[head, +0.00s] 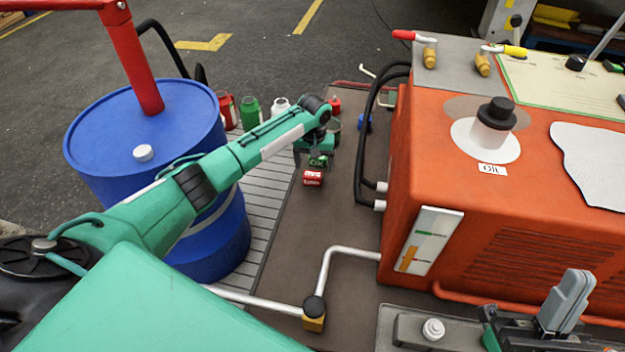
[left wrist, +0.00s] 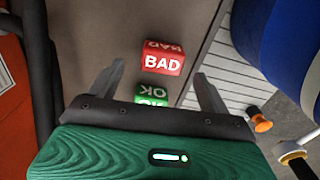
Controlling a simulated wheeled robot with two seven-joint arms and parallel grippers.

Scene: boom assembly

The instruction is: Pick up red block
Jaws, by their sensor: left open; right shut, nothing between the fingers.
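My left gripper (left wrist: 160,78) is open and empty, pointing down near both blocks. My right gripper (head: 567,298) is at the lower right in the head view, away from the blocks, shut and empty.
A blue barrel (head: 100,140) stands left of the blocks and an orange machine (head: 400,190) with black hoses stands right. A metal pipe (head: 325,265) crosses the deck nearer me. Red, green (head: 251,112) and white containers stand behind the barrel. A blue item (head: 364,123) is near the hoses.

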